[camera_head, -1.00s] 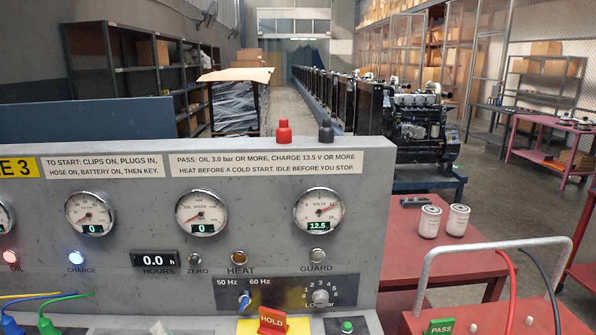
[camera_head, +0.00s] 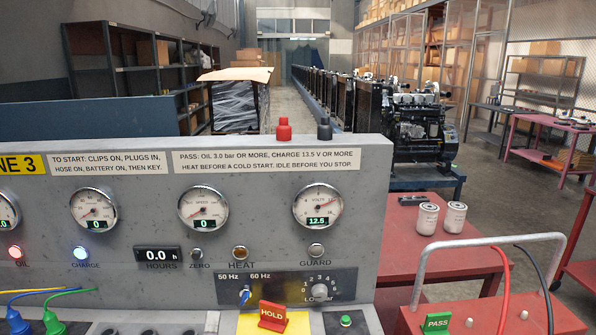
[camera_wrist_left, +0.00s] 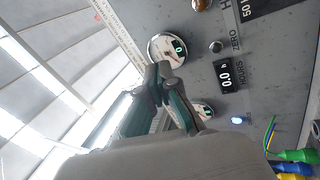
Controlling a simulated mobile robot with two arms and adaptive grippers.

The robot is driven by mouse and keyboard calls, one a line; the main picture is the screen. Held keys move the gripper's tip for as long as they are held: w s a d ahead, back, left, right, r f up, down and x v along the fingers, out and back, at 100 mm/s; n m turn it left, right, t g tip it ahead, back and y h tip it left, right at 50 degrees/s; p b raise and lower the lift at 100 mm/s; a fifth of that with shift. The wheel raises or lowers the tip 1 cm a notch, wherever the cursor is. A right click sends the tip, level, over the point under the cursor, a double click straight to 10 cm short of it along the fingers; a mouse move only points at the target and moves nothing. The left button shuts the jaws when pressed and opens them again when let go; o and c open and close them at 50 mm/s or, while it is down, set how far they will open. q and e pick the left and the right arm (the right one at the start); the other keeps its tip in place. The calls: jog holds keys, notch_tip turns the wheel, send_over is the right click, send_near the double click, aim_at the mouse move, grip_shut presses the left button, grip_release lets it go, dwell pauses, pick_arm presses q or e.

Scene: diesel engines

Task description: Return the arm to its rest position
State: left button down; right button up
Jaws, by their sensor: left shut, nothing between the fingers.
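My left gripper (camera_wrist_left: 160,72) shows in the left wrist view, with its dark green fingers together and nothing between them. Its tips are in front of the grey control panel (camera_head: 130,240), near a round gauge (camera_wrist_left: 166,48); I cannot tell the exact gap. In the head view I cannot make out the left gripper clearly at the bottom edge. My right gripper is in neither view.
The panel carries gauges, a red HOLD tag (camera_head: 272,316), a selector knob (camera_head: 319,291) and plugged cables (camera_head: 52,322). An engine (camera_head: 415,130) stands behind.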

pick_arm(q)
jog(key=s+d+f+m+g+h, duration=0.5)
jog(key=s+f+m+g+h, duration=0.35)
jog(key=f+m, duration=0.45)
jog(key=s+a+f+m+g+y, duration=0.1)
jog(key=s+f+g, duration=0.1)
jog(key=s+a+f+m+g+y, duration=0.1)
jog(key=s+f+g+y, duration=0.1)
jog(key=s, duration=0.1)
jog(key=s+a+f+m+g+y, duration=0.1)
jog(key=s+a+f+m+g, duration=0.1)
jog(key=s, duration=0.1)
jog(key=shift+s, duration=0.25)
jog(key=s+a+f+m+g+y, duration=0.1)
jog(key=s+a+f+g+y, duration=0.15)
jog(key=s+a+g, duration=0.4)
jog(key=s+f+t+y+b, duration=0.1)
jog(key=s+f+b, duration=0.15)
jog(key=f, duration=2.45)
jog(key=s+a+f+g, duration=0.1)
jog(key=s+a+f, duration=0.1)
jog(key=s+f, duration=1.5)
jog(key=shift+s+a+f, duration=0.2)
jog(key=shift+s+f, duration=0.1)
jog(key=shift+f, duration=0.15)
